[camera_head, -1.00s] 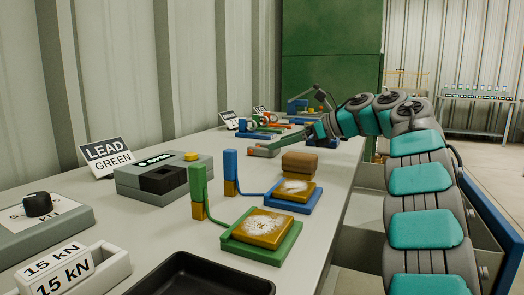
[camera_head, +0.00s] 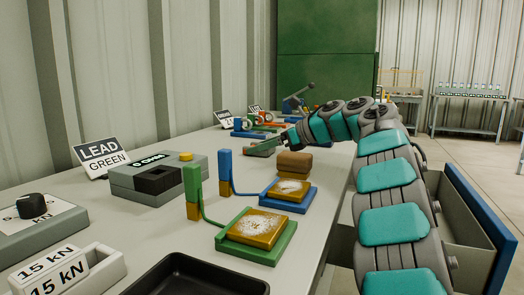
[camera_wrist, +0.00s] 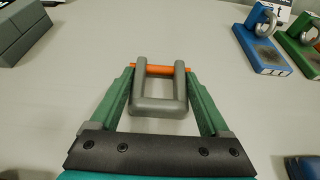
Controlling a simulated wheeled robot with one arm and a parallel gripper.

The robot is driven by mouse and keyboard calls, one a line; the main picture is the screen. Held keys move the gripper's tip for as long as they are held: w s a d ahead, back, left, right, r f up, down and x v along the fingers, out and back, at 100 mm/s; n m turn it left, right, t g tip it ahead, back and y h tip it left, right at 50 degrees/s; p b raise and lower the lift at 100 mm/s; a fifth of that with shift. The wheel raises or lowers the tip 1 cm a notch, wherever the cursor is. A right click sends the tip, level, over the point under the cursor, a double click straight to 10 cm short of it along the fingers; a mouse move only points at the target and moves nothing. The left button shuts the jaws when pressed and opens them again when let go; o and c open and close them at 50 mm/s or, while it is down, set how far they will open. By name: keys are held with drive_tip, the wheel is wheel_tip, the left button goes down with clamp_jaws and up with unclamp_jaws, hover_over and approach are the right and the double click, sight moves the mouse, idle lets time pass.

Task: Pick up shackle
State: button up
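The shackle (camera_wrist: 160,104) is a grey U-shaped piece with an orange pin (camera_wrist: 160,70) across its open end. In the wrist view it lies between the two green fingers of my gripper (camera_wrist: 160,78), bow toward the camera. The pin ends come up to the fingertips on both sides. A narrow gap shows between the fingers and the bow. I cannot tell whether the fingers press on the pin. In the head view my gripper (camera_head: 283,141) is low over the far part of the bench, and the shackle cannot be made out there.
Blue (camera_wrist: 263,42) and green (camera_wrist: 299,42) stands with metal rings are at the upper right of the wrist view. Grey blocks (camera_wrist: 22,30) are at the upper left. On the bench (camera_head: 150,235), several weighing fixtures, a grey box (camera_head: 158,178) and a black tray (camera_head: 200,280) stand nearer.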

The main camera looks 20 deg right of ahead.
clamp_jaws()
idle(0.3)
drive_tip(key=shift+r, duration=0.1)
